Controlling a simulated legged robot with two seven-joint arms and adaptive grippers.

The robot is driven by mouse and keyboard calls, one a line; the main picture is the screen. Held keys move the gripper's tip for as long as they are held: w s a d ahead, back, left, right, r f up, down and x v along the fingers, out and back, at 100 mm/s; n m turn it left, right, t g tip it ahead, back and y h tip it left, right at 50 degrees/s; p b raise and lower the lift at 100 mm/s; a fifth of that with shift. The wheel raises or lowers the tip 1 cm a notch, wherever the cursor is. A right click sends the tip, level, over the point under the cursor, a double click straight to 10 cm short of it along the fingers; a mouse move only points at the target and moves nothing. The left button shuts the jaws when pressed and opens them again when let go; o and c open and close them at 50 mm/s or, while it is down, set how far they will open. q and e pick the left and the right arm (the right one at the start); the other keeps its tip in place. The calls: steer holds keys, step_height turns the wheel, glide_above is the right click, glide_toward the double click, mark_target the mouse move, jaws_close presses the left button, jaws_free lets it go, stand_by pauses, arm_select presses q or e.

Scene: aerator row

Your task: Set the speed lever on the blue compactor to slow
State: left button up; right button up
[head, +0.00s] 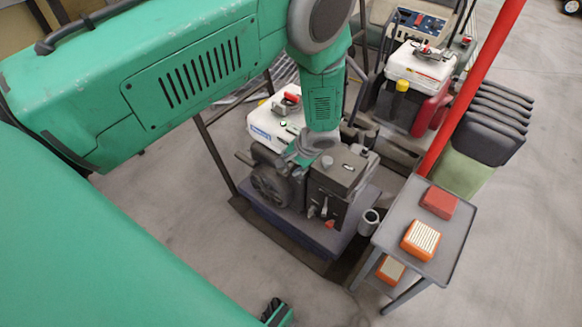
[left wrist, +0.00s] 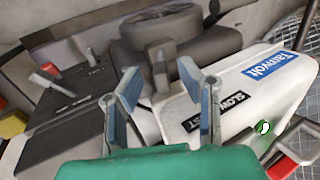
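The near machine has a dark blue base plate (head: 262,216), a dark engine block (head: 345,172) and a white housing (head: 262,122). In the left wrist view the white housing (left wrist: 245,88) carries a blue label and a black "SLOW" label (left wrist: 237,101). A red-gripped lever (head: 291,97) sits on the housing; a red grip (left wrist: 284,167) shows at the wrist view's lower right. My left gripper (left wrist: 160,80) is open and empty above the machine, its fingers left of the "SLOW" label. In the head view its fingertips are partly hidden. My right gripper (head: 276,311) barely shows at the bottom edge.
Small grey levers (left wrist: 48,72) stand on the dark box. A second machine (head: 421,62) with a white top and yellow cap is behind. A grey cart (head: 408,212) with red and orange boxes and a red pole (head: 470,90) stand at right.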

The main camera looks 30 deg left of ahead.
arm_select(q)
steer(key=shift+a+f, duration=0.15)
steer(key=shift+f, duration=0.05)
jaws_close()
